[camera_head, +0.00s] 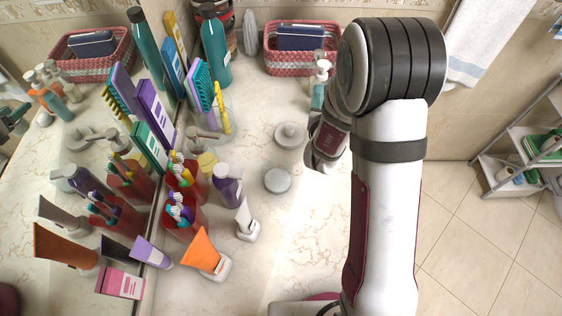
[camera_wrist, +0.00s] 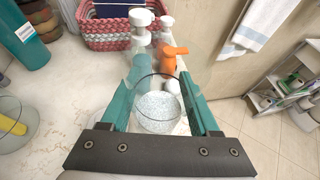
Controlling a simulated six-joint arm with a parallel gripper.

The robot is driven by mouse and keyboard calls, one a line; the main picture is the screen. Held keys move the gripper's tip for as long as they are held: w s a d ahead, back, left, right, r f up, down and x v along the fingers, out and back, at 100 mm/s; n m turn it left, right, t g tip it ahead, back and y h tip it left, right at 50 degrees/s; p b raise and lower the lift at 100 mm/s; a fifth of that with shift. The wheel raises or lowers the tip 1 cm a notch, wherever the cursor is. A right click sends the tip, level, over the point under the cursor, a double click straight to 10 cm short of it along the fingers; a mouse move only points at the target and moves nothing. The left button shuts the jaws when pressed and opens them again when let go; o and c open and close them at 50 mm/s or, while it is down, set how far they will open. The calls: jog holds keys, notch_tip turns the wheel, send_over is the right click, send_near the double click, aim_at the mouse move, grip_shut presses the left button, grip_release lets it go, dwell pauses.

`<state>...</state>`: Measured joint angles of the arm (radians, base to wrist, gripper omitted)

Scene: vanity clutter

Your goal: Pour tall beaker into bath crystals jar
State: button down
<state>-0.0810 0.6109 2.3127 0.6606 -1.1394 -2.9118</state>
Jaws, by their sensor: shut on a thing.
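My gripper (camera_wrist: 158,88) has its two teal fingers on either side of a clear glass beaker (camera_wrist: 158,128) in the wrist view and is shut on it. Pale, speckled granules show inside the beaker, and its round rim faces the camera. In the head view my wrist hides the fingers and the beaker. I cannot pick out the bath crystals jar for sure in either view. A round white knobbed lid (camera_head: 290,135) lies on the counter left of my wrist.
A teal pump bottle (camera_wrist: 140,62) and an orange spray bottle (camera_wrist: 170,60) stand beyond the beaker. A woven basket (camera_head: 300,55) is at the back. A flat grey disc (camera_head: 278,180), tubes and toothbrush cups crowd the left. The mirror doubles things.

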jog(key=a+r+n+g+y, duration=0.2)
jog(key=a+n+y, duration=0.4)
jog(key=a+y, duration=0.15)
jog(key=a+r+n+g+y, duration=0.2)
jog(key=a+n+y, duration=0.45)
jog(key=a, duration=0.25)
jog(key=s+d+f+n+g+y, duration=0.1)
jog(key=s+f+n+g, duration=0.2)
jog(key=s+n+g, duration=0.2)
jog(key=s+f+n+g, duration=0.3)
jog(key=s+n+g, duration=0.3)
jog(key=s, duration=0.6)
jog(key=shift+s+d+f+g+y, duration=0.2)
jog(key=shift+d+g+y, duration=0.2)
jog(key=shift+g, duration=0.6)
